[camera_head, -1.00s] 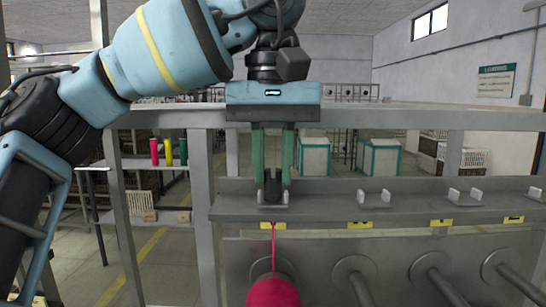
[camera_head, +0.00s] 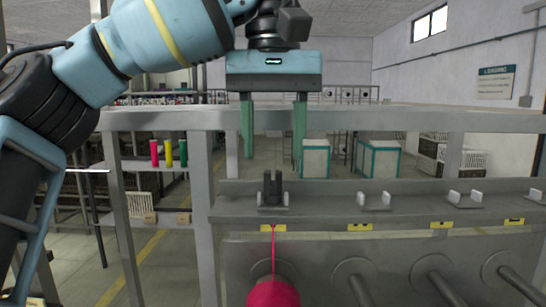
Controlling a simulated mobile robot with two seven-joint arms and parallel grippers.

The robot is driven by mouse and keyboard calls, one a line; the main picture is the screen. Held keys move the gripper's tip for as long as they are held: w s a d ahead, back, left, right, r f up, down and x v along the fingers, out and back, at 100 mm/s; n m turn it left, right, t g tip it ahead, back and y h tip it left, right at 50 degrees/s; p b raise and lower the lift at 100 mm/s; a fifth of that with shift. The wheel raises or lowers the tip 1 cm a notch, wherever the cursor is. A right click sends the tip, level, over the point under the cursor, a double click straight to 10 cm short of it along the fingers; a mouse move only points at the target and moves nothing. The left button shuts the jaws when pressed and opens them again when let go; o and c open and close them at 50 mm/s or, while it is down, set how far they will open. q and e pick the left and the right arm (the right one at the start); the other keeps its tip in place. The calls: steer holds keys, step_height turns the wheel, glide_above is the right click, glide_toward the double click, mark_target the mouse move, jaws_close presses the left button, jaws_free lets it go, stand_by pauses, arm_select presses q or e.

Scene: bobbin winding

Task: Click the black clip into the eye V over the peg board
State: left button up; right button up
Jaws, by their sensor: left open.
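The black clip (camera_head: 273,188) stands upright between the two pale posts of the leftmost eye (camera_head: 260,200) on the grey rail. A pink thread (camera_head: 274,240) runs from below the clip down to a pink bobbin (camera_head: 273,293) on the peg board (camera_head: 315,255). The label marks are too small to read. My left gripper (camera_head: 273,156) is open and empty above the clip, its green fingers spread wide on either side and apart from it. My right gripper is not in view.
More eyes (camera_head: 374,201) line the rail to the right, each above a yellow label (camera_head: 360,226). Bare pegs (camera_head: 355,280) stick out below. A grey crossbar (camera_head: 400,119) spans behind. Pink, yellow and green spools (camera_head: 168,152) stand on a shelf at left.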

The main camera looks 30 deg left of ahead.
arm_select(q)
steer(key=shift+r, duration=2.05)
